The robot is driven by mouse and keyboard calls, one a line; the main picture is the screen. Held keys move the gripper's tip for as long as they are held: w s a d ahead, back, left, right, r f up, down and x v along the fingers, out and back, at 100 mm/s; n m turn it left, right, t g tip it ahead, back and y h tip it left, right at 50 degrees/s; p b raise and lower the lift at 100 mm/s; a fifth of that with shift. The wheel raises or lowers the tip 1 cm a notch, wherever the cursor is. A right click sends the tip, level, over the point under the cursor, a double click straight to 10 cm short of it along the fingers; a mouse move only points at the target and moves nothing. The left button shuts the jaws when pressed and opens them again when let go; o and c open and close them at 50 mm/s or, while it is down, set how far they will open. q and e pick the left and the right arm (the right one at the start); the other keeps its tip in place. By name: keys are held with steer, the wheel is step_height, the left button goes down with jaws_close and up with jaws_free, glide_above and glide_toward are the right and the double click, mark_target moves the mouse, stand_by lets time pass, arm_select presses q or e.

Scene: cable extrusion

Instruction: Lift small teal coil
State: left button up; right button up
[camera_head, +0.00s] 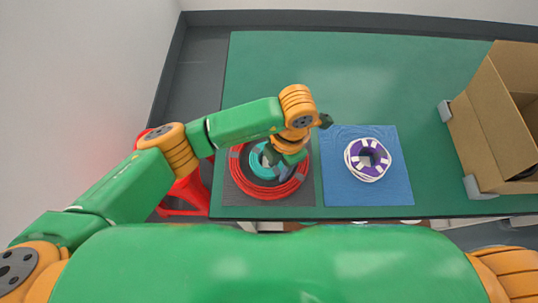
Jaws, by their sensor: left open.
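The small teal coil (258,163) lies inside the ring of a larger red coil (243,179) on a dark grey mat (302,197). My left arm reaches in from the left, and my left gripper (277,161) points down over the teal coil and hides part of it. The gripper is open. Whether its fingers touch the coil cannot be told. My right gripper is not in view.
A blue mat (338,194) to the right holds a white and purple coil (354,158). A cardboard box (480,138) stands at the right end of the green table (350,75). The back of the table is clear. A red object (185,199) stands left of the table.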

arm_select(q)
jaws_close()
